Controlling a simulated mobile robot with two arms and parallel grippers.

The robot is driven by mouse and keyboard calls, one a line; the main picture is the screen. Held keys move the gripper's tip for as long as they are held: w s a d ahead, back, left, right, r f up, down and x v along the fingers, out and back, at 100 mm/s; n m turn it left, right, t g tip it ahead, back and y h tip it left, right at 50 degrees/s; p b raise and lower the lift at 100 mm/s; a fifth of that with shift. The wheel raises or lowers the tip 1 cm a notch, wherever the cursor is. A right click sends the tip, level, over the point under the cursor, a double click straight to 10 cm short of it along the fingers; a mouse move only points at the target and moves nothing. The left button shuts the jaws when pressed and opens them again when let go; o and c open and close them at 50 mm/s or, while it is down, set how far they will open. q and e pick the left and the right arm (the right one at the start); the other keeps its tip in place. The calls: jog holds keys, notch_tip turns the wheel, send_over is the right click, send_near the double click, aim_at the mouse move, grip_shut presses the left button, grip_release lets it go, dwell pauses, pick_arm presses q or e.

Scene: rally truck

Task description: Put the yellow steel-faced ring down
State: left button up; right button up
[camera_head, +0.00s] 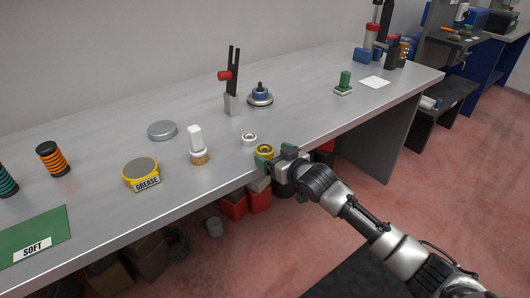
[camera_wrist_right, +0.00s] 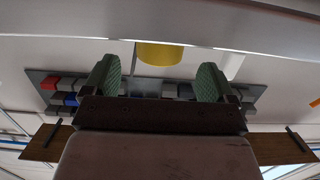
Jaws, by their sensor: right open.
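In the right wrist view the yellow ring (camera_wrist_right: 160,54) shows ahead, between the directions of the two fingers of the open right gripper (camera_wrist_right: 158,78), with space on both sides. The fingers do not appear to touch it. My left gripper is not in view.
A blue-and-metal part (camera_head: 260,95) is farther back.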

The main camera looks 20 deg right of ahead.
aim_at(269, 153)
jog(key=shift+x, duration=1.5)
jog(key=c, duration=1.1)
jog(key=shift+r, duration=0.1)
jog(key=shift+c, duration=0.2)
